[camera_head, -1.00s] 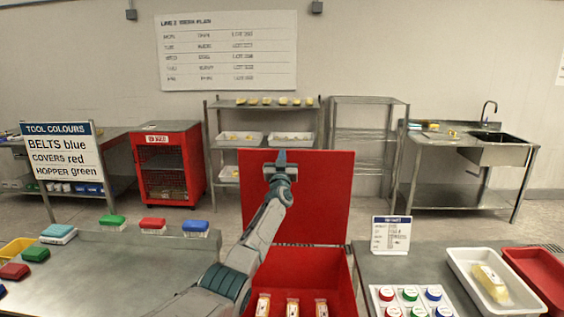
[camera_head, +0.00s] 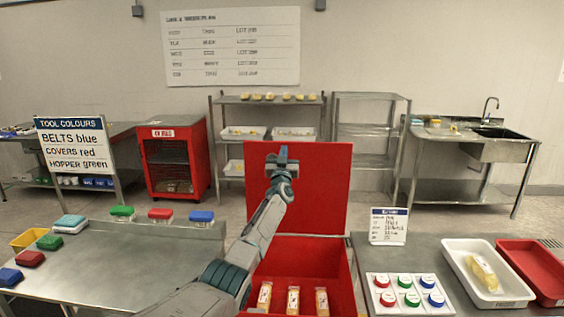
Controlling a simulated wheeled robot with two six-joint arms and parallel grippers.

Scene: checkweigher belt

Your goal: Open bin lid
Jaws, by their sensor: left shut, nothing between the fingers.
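The red bin (camera_head: 341,276) stands in front of me between two metal tables. Its red lid (camera_head: 325,186) stands raised, upright at the back of the bin. Several wrapped packs with pale labels (camera_head: 293,299) stand inside the bin. My left gripper (camera_head: 282,155) is shut and empty, in front of the upper part of the lid. Whether it touches the lid I cannot tell. My left arm crosses the bin's left side and hides part of it. My right gripper is not in view.
The left table (camera_head: 120,268) holds colored-lidded tubs and a yellow tray (camera_head: 28,240). The right table (camera_head: 452,240) holds a white tray (camera_head: 497,294), a red tray (camera_head: 541,262), a small sign (camera_head: 388,226) and a board of colored knobs (camera_head: 409,294).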

